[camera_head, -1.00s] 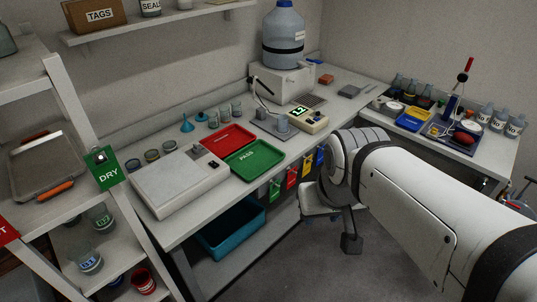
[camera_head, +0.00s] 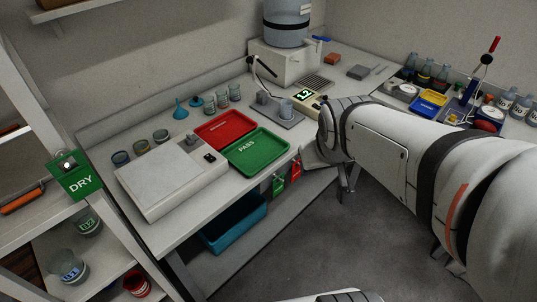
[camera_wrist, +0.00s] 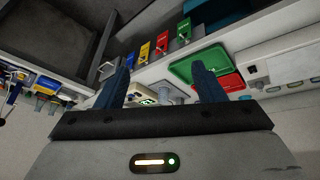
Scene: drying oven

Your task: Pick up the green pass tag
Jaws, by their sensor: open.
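The green pass tag (camera_head: 278,184) hangs on the front edge of the bench, below the green PASS tray (camera_head: 243,160). A red tag (camera_head: 296,170) hangs to its right. In the wrist view the green tag (camera_wrist: 184,30) ends a row with red (camera_wrist: 162,43), yellow (camera_wrist: 145,52) and blue (camera_wrist: 130,60) tags. My gripper (camera_wrist: 160,78) is open and empty, its two blue fingers apart. The green tag is beyond the fingertips, not between them. In the head view my arm hides the fingers and the other tags.
A red tray (camera_head: 224,128) lies beside the PASS tray. A white flat device (camera_head: 168,180) stands on the bench at left. A teal bin (camera_head: 234,222) sits below the bench. A shelf with a green DRY sign (camera_head: 78,182) stands at left. Open floor lies in front of the bench.

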